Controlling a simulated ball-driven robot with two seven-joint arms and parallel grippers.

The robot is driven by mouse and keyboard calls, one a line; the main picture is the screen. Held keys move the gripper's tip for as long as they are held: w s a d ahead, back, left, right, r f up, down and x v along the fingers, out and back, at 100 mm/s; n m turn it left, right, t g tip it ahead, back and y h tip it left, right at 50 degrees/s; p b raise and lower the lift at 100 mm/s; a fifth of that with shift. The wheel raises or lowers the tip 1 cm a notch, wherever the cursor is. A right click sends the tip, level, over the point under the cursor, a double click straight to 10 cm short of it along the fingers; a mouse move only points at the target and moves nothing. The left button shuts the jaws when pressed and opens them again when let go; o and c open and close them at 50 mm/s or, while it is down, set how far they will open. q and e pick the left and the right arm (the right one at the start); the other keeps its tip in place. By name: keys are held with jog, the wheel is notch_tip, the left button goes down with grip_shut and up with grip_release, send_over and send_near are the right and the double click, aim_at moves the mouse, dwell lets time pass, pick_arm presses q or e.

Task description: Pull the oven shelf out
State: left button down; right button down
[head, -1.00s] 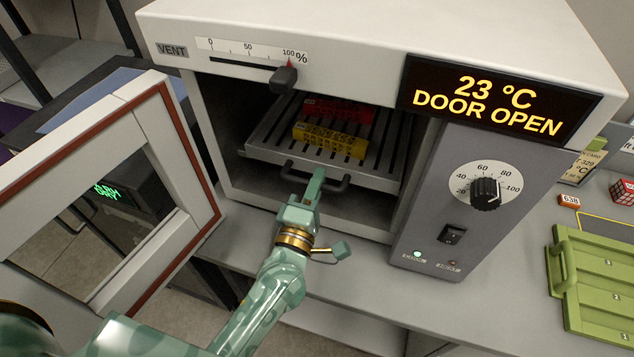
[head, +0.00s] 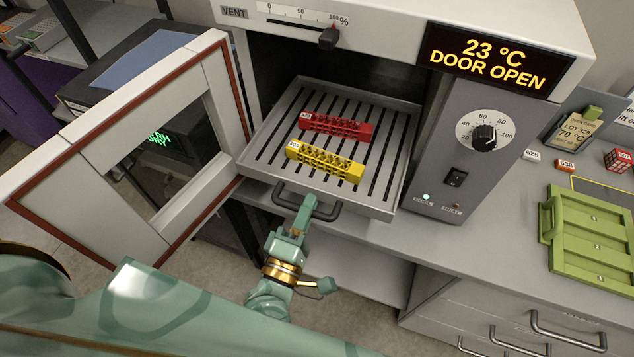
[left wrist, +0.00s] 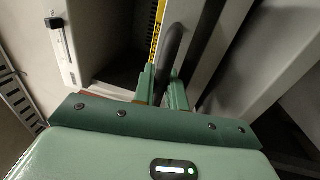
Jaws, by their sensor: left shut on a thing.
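The slotted grey oven shelf (head: 268,150) sticks out of the oven's opening in the head view, with its front edge beyond the oven face. A red lattice piece (head: 336,128) and a yellow lattice piece (head: 325,163) lie on it. My left gripper (head: 303,207) is shut on the dark shelf handle (head: 325,212) at the shelf's front. In the left wrist view the fingers (left wrist: 162,88) close around the dark handle bar (left wrist: 171,58). My right gripper is not in view.
The oven door (head: 118,165) stands open at the left, close to the shelf's left side. The oven display (head: 494,62) reads 23 °C, DOOR OPEN. A green tray (head: 590,240) lies on the bench at the right. The space in front of the shelf is free apart from my arm.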

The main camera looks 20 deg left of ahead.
pick_arm(q)
jog(key=shift+s, duration=1.4)
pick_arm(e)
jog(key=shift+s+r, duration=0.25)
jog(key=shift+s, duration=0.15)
pick_arm(q)
jog(key=c, duration=1.5)
grip_release()
